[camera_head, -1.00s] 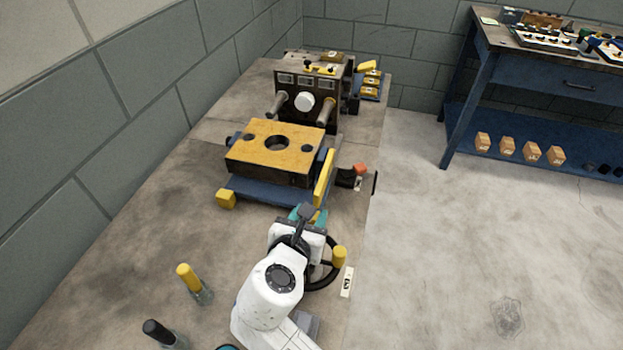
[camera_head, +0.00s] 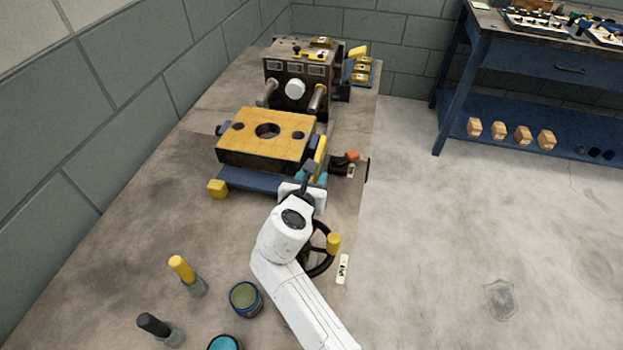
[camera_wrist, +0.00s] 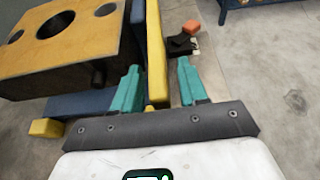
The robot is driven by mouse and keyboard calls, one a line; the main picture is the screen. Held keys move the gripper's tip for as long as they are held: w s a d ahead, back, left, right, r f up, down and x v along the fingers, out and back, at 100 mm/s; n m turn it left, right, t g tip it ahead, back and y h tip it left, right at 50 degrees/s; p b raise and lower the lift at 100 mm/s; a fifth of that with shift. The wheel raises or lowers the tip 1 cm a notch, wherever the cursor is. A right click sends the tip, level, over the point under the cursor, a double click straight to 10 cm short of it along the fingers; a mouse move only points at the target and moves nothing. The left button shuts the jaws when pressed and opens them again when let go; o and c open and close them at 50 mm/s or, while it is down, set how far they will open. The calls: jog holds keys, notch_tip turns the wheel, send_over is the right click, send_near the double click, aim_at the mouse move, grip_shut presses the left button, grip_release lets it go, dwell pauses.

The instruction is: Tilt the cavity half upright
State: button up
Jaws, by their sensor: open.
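The cavity half is likely the thick block with a yellow top (camera_head: 290,132), a large centre hole and smaller holes. It lies flat on a blue base (camera_head: 245,180) and also shows in the wrist view (camera_wrist: 85,62). A yellow bar (camera_wrist: 155,50) stands at the block's right side, partly hidden by my arm in the head view (camera_head: 320,152). My gripper (camera_wrist: 158,68) is open, its teal fingers on either side of the bar in the wrist view. I cannot tell whether they touch it. A black handwheel (camera_head: 330,262) with a yellow knob is partly behind my arm.
The other mould half (camera_head: 298,80), dark with two pins, stands upright behind the block. A black lever with an orange knob (camera_head: 352,156) is to the right. Bottles and a green-topped tin (camera_head: 245,299) stand in front. A blue workbench (camera_head: 500,60) is beyond clear floor.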

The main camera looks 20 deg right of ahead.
grip_shut()
dwell(0.3)
dwell(0.3)
